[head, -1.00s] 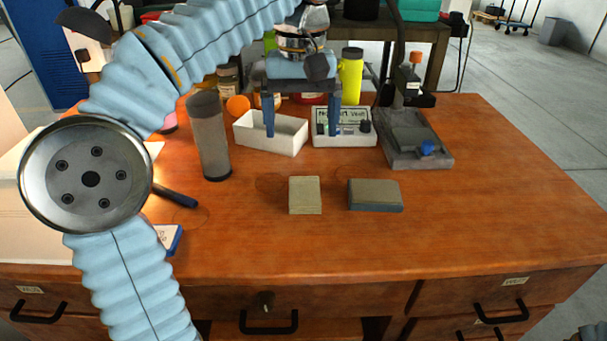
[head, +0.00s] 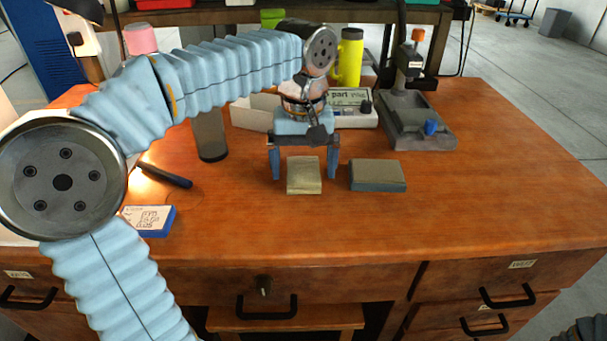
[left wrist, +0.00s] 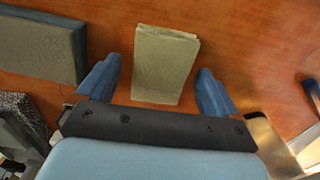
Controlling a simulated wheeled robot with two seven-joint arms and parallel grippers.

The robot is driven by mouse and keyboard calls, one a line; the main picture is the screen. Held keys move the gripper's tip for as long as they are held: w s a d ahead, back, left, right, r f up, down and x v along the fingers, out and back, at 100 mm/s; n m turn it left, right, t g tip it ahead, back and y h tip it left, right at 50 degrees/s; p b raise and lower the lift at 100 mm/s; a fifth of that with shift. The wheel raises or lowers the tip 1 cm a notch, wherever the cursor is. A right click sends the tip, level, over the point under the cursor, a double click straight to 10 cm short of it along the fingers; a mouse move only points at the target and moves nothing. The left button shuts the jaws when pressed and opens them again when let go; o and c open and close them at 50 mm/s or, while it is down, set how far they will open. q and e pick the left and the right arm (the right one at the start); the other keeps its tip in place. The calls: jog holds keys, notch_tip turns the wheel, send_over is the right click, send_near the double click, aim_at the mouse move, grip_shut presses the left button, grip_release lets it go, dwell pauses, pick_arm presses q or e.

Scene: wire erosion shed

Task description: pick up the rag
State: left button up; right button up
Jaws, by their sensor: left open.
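The rag looks like a folded, flat olive-beige block (head: 304,176) lying on the wooden desk. It also shows in the left wrist view (left wrist: 165,64), between the two blue fingertips. My left gripper (head: 304,172) is open, its fingers pointing down on either side of the rag, with a gap at each side. I cannot tell exactly how high the fingertips are above the desk. My right gripper is not in view; only a dark piece shows in the bottom right corner.
A grey-blue block with a beige top (head: 378,175) lies right of the rag. Behind stand a white bin (head: 250,113), a grey stand (head: 420,125) and a yellow bottle (head: 348,60). A dark cylinder (head: 210,140) and a blue-edged box (head: 150,220) are at left. The desk's right side is clear.

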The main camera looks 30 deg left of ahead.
aim_at(304, 168)
pick_arm(q)
jog(key=shift+c, duration=0.2)
jog(key=c, duration=1.1)
jog(key=shift+r+p, duration=0.35)
jog(key=shift+r, duration=1.3)
jog(key=s+d+r, duration=0.7)
jog(key=s+r, duration=0.2)
jog(key=s, duration=0.3)
jog(key=shift+d+r+p, duration=0.2)
jog(key=shift+r+p, duration=0.1)
jog(key=shift+r, duration=0.05)
